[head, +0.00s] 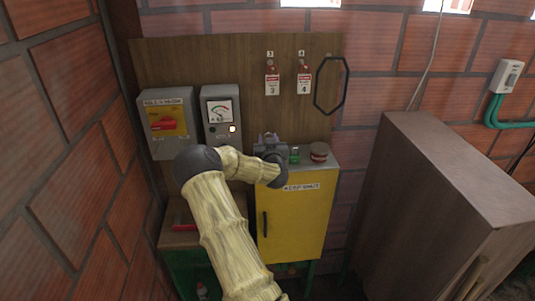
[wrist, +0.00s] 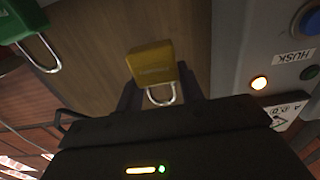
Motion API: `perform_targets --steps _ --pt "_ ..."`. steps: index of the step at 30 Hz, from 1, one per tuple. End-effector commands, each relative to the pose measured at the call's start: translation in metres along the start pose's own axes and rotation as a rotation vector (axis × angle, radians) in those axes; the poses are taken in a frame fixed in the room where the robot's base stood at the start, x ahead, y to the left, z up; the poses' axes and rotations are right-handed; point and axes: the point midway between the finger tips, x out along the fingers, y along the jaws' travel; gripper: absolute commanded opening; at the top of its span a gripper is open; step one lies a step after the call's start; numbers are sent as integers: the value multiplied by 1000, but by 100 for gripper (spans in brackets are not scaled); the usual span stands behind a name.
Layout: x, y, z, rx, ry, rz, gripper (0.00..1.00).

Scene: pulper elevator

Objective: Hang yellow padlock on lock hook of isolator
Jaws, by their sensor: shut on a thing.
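My gripper (head: 269,145) is above the left part of the yellow cabinet's top in the head view. In the wrist view my gripper (wrist: 158,84) is shut on the yellow padlock (wrist: 151,63), with its body between the fingers and its shackle towards the palm. The yellow padlock is hidden in the head view. The isolator (head: 166,122) is a grey box with a red handle on a yellow plate, on the wooden board to the left of my gripper. Its lock hook is too small to make out.
A grey meter box (head: 221,114) stands between isolator and gripper. A green padlock (head: 294,155) and a round tin (head: 319,152) sit on the yellow cabinet (head: 296,222). A brown cabinet (head: 424,190) stands right.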

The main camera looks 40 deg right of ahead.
Motion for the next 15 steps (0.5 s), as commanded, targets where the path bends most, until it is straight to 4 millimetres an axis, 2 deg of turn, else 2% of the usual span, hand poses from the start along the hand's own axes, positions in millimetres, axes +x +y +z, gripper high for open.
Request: perform_targets --steps 3,7,15 --pt "0 0 -15 2 3 0 13" --pt "0 0 -25 1 2 0 13" --pt "0 0 -29 -1 -1 0 13"
